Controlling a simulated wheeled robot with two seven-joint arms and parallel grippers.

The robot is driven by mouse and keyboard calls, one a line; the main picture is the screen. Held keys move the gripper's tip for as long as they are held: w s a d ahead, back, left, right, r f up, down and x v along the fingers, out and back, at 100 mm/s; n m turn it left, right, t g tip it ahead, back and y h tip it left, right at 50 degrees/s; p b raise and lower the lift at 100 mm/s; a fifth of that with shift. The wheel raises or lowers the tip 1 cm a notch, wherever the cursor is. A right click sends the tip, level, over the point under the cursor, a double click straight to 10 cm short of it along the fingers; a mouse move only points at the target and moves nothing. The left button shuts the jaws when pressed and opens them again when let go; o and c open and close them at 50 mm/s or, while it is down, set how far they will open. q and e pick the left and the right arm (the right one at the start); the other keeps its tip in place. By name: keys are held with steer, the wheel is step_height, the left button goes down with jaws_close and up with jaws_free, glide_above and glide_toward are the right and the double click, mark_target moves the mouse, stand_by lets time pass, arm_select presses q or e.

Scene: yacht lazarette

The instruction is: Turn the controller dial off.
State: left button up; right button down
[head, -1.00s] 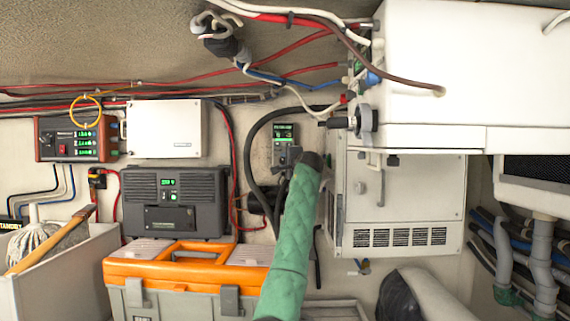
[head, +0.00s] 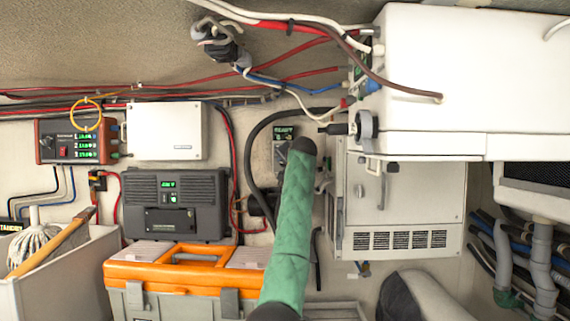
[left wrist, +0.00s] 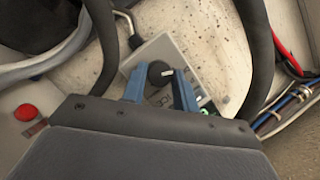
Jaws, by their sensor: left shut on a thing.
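The controller (head: 284,132) is a small grey box on the back wall with a green-lit display that seems to read "READY". In the left wrist view its grey face (left wrist: 150,56) is tilted, with a round black dial (left wrist: 160,72) bearing a light pointer mark. My left gripper (left wrist: 159,78) has its two blue fingers on either side of the dial, shut on it. In the head view, my green-sleeved left arm hides the dial and the fingers. My right gripper is in neither view.
Black cables (head: 254,150) loop close to the controller's left. A white cabinet (head: 400,205) stands to its right, under a large white box (head: 440,80). An orange-lidded toolbox (head: 190,268) and a dark grey unit (head: 175,203) are at the left.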

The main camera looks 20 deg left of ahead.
arm_select(q)
steer(key=o, duration=0.9)
steer(key=shift+o, duration=0.4)
steer(key=b+v, duration=0.3)
steer(key=v, duration=0.4)
steer(key=shift+s+d, duration=0.2)
steer(key=shift+s, duration=0.05)
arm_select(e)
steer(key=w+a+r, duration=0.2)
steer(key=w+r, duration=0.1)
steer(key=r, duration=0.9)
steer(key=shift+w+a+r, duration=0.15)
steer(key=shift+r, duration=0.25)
